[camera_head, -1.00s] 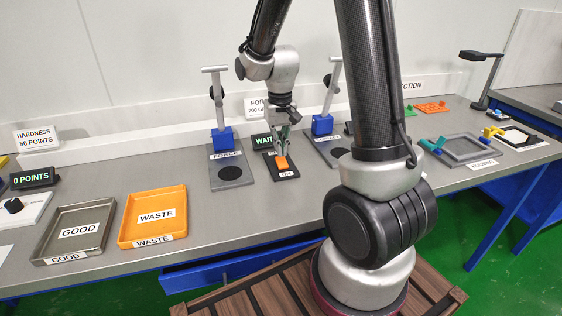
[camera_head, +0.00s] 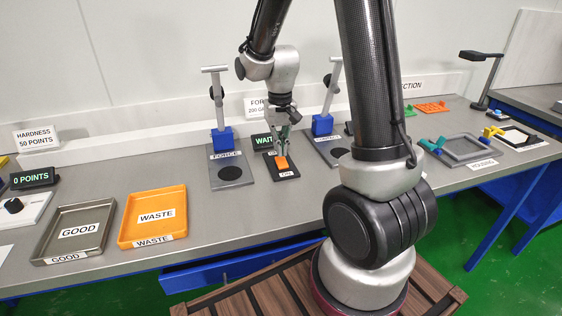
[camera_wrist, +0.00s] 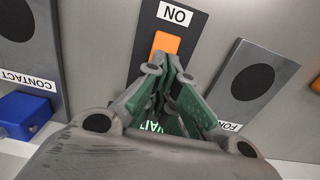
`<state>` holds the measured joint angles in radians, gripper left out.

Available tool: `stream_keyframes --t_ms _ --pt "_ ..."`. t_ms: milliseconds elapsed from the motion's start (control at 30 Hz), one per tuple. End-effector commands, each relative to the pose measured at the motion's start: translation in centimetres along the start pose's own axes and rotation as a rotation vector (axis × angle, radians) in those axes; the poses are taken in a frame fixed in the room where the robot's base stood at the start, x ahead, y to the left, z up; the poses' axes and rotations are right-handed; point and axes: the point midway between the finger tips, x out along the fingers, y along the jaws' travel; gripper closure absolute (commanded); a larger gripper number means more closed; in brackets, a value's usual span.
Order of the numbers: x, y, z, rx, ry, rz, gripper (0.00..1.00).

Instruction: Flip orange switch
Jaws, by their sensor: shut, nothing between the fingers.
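In the wrist view the orange switch (camera_wrist: 166,43) shows just beyond my fingertips, beside the ON label (camera_wrist: 174,14). My gripper (camera_head: 283,150) is shut and empty, pointing down at the switch's far end. In the wrist view my gripper (camera_wrist: 170,62) has its green-padded fingers together at the switch's edge. I cannot tell whether they touch it.
A FORCE stand (camera_head: 222,140) with a blue block is left of the switch, and a similar stand (camera_head: 322,126) is right of it. A WAIT display (camera_head: 262,141) is behind. The GOOD tray (camera_head: 105,212) and the orange WASTE tray (camera_head: 183,205) lie at the left.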

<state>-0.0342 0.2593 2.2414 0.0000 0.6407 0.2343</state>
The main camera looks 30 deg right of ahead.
Motion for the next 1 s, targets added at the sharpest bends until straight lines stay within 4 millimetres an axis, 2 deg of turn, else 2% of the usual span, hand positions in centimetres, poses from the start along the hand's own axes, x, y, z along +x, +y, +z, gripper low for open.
stream_keyframes --t_ms 1000 --pt "1.5 0.0 0.0 0.000 -0.001 0.000 1.00"
